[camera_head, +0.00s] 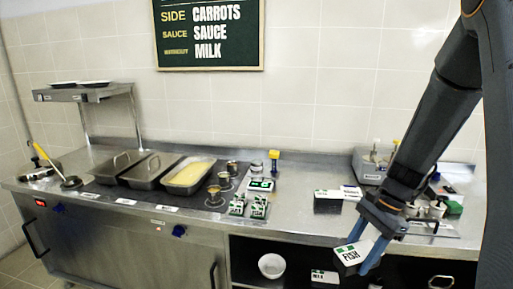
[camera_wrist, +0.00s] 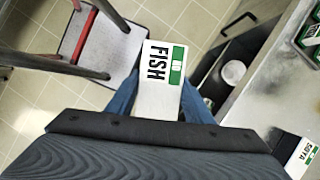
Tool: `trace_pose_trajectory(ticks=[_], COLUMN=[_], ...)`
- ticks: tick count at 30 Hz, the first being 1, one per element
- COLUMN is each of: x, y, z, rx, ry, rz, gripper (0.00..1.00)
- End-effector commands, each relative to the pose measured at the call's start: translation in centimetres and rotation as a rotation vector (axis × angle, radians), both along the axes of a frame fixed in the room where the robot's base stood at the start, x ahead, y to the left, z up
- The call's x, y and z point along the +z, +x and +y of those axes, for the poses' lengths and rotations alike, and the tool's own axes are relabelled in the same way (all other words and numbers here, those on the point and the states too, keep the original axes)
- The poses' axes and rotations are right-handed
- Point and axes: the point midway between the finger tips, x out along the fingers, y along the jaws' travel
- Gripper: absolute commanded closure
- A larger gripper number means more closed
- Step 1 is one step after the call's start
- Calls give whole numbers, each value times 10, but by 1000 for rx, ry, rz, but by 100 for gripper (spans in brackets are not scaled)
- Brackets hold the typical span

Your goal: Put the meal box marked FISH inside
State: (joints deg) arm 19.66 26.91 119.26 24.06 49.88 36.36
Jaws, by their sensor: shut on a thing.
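The meal box marked FISH (camera_head: 351,254) is white with a green stripe and black lettering. My gripper (camera_head: 364,243) is shut on it, with blue fingers on either side, in front of the counter's front edge in the head view. In the wrist view the FISH box (camera_wrist: 160,75) sits between the blue fingers, its label facing the camera, with floor tiles below it. An open shelf (camera_head: 300,262) under the counter holds a white bowl (camera_head: 271,265) and a box with a green mark (camera_head: 325,277), its lettering too small to read surely.
Meal boxes (camera_head: 328,200) stand on the counter above the shelf, and a box marked SOYA (camera_wrist: 301,158) shows in the wrist view. Metal pans (camera_head: 187,176) fill the left counter. A stool-like stand with red parts (camera_wrist: 95,50) is on the floor.

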Motion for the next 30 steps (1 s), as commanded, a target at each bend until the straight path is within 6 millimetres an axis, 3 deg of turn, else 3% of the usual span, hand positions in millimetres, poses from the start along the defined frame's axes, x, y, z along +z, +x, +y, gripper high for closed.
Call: trace_pose_trajectory(ticks=[18,23,30], x=[-140,-154,-156], y=[38,41,41], z=[67,73,73], rx=[1162,1281,1299], ry=[0,-1,-1], rz=[2,0,-1], gripper=[84,84,84])
